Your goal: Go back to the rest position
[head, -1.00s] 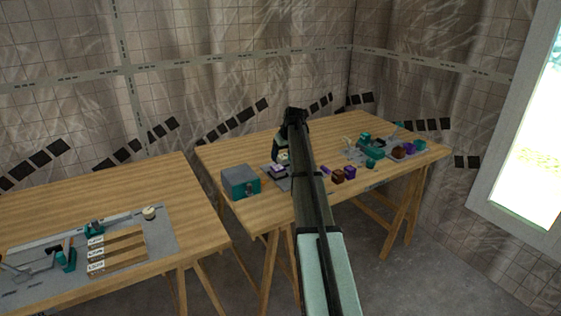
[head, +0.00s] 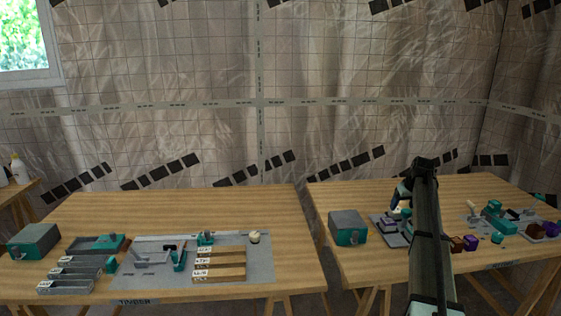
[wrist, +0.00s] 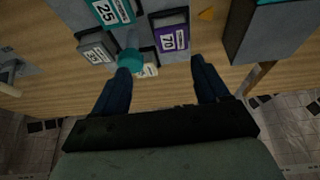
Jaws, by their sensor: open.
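My gripper (wrist: 161,68) is open in the wrist view, its two dark fingers apart with nothing held between them. A purple block marked 70 (wrist: 172,38) lies beyond the fingertips. In the head view my gripper (head: 400,196) is small and partly hidden by my arm.
A grey and teal box (head: 348,228) stands left of my gripper. Brown and purple blocks (head: 470,239) and a teal tool (head: 498,212) lie to the right. The left table (head: 170,205) holds trays and timber strips (head: 218,265). A gap separates the tables.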

